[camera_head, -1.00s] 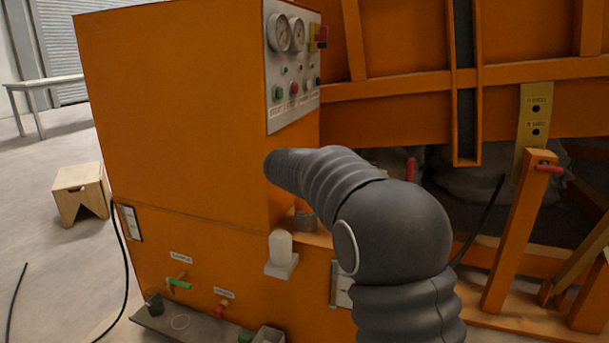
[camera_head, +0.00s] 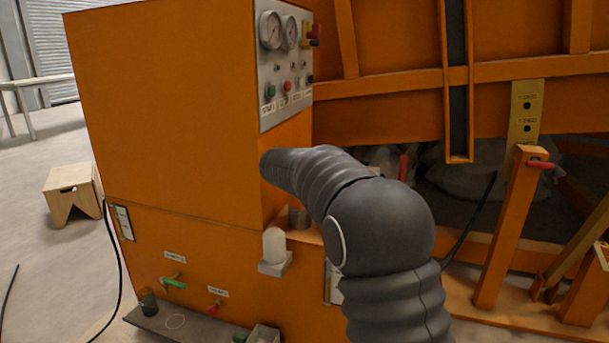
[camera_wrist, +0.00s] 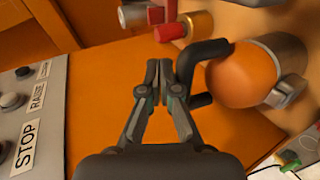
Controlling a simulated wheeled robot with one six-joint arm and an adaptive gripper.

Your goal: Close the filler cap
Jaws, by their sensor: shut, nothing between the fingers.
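In the wrist view, a round orange part (camera_wrist: 240,77) sits against a grey metal cylinder (camera_wrist: 287,53); it looks like the filler cap at its neck, but I cannot tell how far it is open. A black bent bar (camera_wrist: 205,54) runs beside the orange part. My gripper (camera_wrist: 159,72) is shut and empty, with its fingertips just left of this bar; I cannot tell whether they touch it. In the head view, my arm covers the gripper and cap, and a small grey cylinder (camera_head: 299,216) shows partly behind the arm.
The orange cabinet (camera_head: 165,110) carries a control panel (camera_head: 285,75) with gauges and buttons. A white-domed fitting (camera_head: 275,246) stands on its front, left of my arm. Red and brass cylindrical fittings (camera_wrist: 185,25) lie beyond my fingertips. A wooden stool (camera_head: 73,192) stands on open floor at left.

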